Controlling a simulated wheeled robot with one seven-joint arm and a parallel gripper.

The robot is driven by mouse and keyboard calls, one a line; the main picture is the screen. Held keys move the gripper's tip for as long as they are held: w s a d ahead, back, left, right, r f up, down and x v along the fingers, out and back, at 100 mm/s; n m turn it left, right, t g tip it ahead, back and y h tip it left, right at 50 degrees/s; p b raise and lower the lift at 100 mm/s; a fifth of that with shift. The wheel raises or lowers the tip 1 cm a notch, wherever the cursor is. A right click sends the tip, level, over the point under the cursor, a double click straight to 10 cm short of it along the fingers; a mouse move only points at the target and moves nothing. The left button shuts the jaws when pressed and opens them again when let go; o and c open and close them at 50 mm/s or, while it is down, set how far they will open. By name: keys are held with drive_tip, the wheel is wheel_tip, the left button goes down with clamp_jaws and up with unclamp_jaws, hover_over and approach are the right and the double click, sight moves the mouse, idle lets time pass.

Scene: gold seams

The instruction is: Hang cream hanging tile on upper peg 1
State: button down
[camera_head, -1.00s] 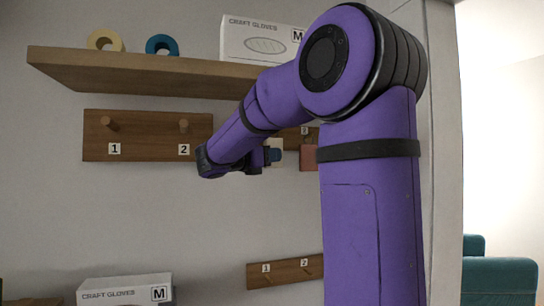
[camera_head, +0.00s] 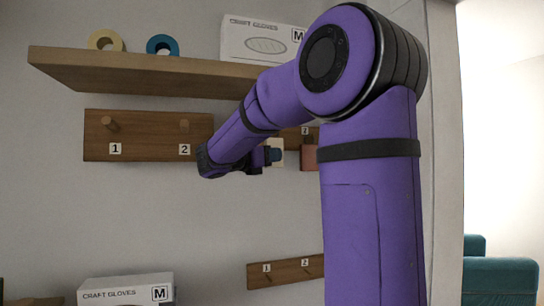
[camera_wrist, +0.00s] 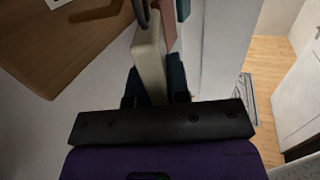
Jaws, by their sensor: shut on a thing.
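The cream hanging tile (camera_wrist: 149,62) is between the dark fingers of my gripper (camera_wrist: 155,78) in the wrist view; my gripper is shut on it. In the head view a small cream patch of the tile (camera_head: 278,145) shows beside my gripper (camera_head: 270,155), in front of the right part of the upper rail. I cannot tell whether the tile still touches a peg there. Upper peg 1 (camera_head: 110,124) sticks out bare from the wooden board (camera_head: 148,143), well left of my gripper. Upper peg 2 (camera_head: 184,126) is bare too.
A reddish tile (camera_head: 309,156) hangs close right of my gripper, partly behind my arm. A shelf (camera_head: 140,76) above the pegs bears a cream ring (camera_head: 105,41), a teal ring (camera_head: 162,45) and a glove box (camera_head: 258,40). A lower peg board (camera_head: 285,273) is below. The wall between is clear.

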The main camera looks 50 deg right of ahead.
drive_tip(key=shift+w+d, duration=0.5)
drive_tip(key=shift+w, duration=0.35)
idle(0.9)
drive_tip(key=shift+w+d+f, duration=0.15)
drive_tip(key=shift+w+d, duration=0.1)
drive_tip(key=shift+w, duration=0.15)
idle(1.6)
drive_tip(key=shift+w+d+f, duration=0.3)
drive_tip(key=shift+w+f, duration=0.1)
drive_tip(key=shift+w, duration=0.05)
idle(1.0)
drive_tip(key=c, duration=1)
unclamp_jaws()
drive_tip(key=shift+a, duration=0.15)
drive_tip(key=v, duration=1)
drive_tip(key=shift+a, duration=0.3)
drive_tip(key=shift+s, duration=0.1)
